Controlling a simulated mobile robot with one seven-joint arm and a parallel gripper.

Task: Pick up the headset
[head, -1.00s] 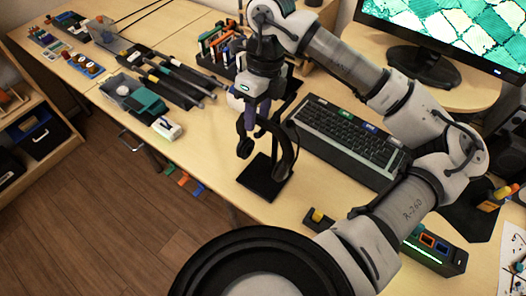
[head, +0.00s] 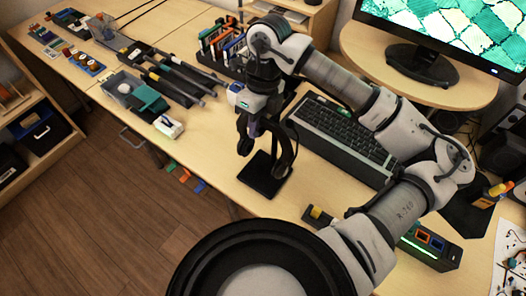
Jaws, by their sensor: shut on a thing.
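The black headset (head: 286,152) hangs with its ear pads on both sides of a stand, above the stand's flat black base (head: 264,177) on the wooden table. One round ear pad (head: 245,146) shows on the left. My gripper (head: 255,124) points down at the top of the headset and is shut on it. The fingertips are partly hidden by the headband and the wrist, so the exact contact is hard to see. I cannot tell whether the headset still touches the stand.
A black keyboard (head: 339,137) lies close on the right. Dark rods (head: 180,80) and a grey bin with a green cloth (head: 147,101) lie to the left. A monitor (head: 450,35) stands at the back right. The table's front edge is near the stand base.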

